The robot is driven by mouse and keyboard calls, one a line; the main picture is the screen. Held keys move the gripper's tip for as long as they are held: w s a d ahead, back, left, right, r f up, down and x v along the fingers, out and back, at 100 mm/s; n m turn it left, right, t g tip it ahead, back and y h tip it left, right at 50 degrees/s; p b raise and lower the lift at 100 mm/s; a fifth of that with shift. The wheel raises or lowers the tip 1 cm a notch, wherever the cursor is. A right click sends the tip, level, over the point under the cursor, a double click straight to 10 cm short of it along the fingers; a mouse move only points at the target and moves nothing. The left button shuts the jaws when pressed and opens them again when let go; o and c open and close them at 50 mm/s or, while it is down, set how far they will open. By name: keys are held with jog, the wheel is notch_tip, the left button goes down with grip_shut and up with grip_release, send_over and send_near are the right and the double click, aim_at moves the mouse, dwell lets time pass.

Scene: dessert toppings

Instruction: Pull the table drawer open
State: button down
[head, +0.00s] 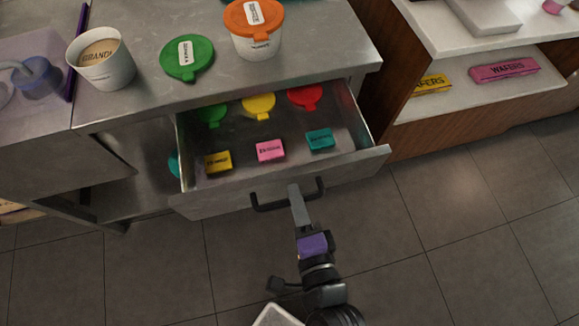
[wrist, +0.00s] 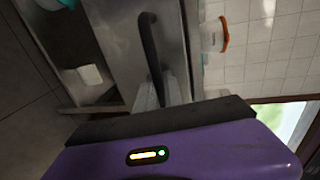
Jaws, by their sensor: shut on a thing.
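The table drawer (head: 350,161) is pulled well out from under the metal counter in the head view. Inside it lie a yellow box (head: 217,162), a pink box (head: 270,150), a teal box (head: 320,139) and green, yellow and red lids. The black bar handle (head: 268,206) is on the drawer's front; it also shows in the wrist view (wrist: 151,50). My gripper (head: 297,196) is at the middle of the handle, shut on it. The exact finger contact is partly hidden in both views.
On the counter (head: 330,62) above stand a white cup (head: 102,70), a green lid (head: 188,62) and an orange-lidded tub (head: 254,40). A wooden shelf unit with wafer boxes (head: 504,70) stands at the right. The tiled floor (head: 460,200) at the right is clear.

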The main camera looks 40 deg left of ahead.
jog(key=shift+f+v, duration=0.25)
jog(key=shift+v, duration=0.95)
jog(key=c, duration=1.7)
grip_release()
jog(key=shift+c, duration=0.2)
jog(key=b+v, duration=0.1)
jog(key=v, duration=0.6)
jog(key=shift+s+d, duration=0.25)
